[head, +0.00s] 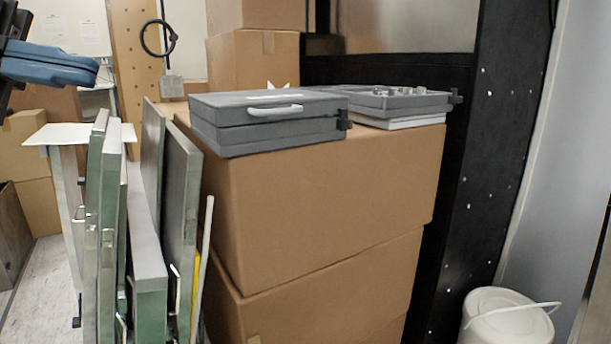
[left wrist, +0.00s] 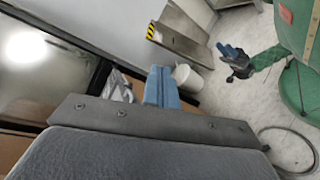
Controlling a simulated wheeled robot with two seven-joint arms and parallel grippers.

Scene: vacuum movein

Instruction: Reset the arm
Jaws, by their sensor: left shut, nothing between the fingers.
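My left gripper (head: 50,66) shows at the upper left edge of the head view as blue fingers, well apart from the boxes and cases. In the left wrist view its blue fingers (left wrist: 161,88) are together, shut with nothing between them. My right gripper (left wrist: 232,52) shows small at the upper right of the left wrist view, with blue fingers on a dark body. Whether it is open or shut is too small to tell. It is outside the head view.
Grey cases (head: 265,122) lie on stacked cardboard boxes (head: 325,190). Metal panels (head: 150,230) stand upright left of the boxes. A white bin (head: 505,318) stands at the lower right. A black post (head: 500,130) rises behind. Some floor (head: 45,285) is bare at the lower left.

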